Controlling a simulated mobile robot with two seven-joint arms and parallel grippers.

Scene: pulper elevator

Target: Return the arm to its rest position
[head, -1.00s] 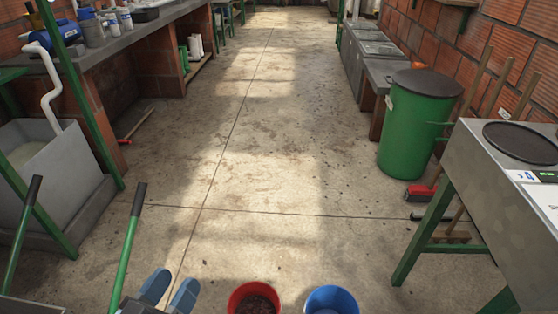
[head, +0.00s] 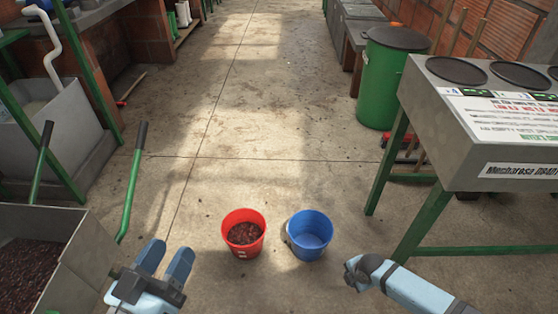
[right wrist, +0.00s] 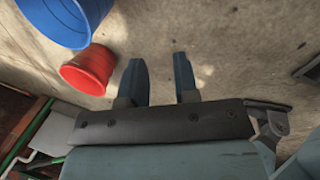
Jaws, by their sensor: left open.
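My left gripper (head: 168,255) is in the lower left of the head view. Its two blue fingers are apart with nothing between them. It is to the left of the red bucket and apart from it. My right arm comes in at the lower right of the head view, to the right of the blue bucket; its fingers are hard to make out there. In the right wrist view my right gripper (right wrist: 161,75) has its two fingers apart, with only floor showing between them.
A red bucket (head: 228,220) with dark red contents and a blue bucket (head: 310,236) stand on the floor. A metal hopper (head: 85,262) of dark red cherries is at left. A scale table (head: 440,125) and green barrel (head: 385,85) are at right. The middle floor is clear.

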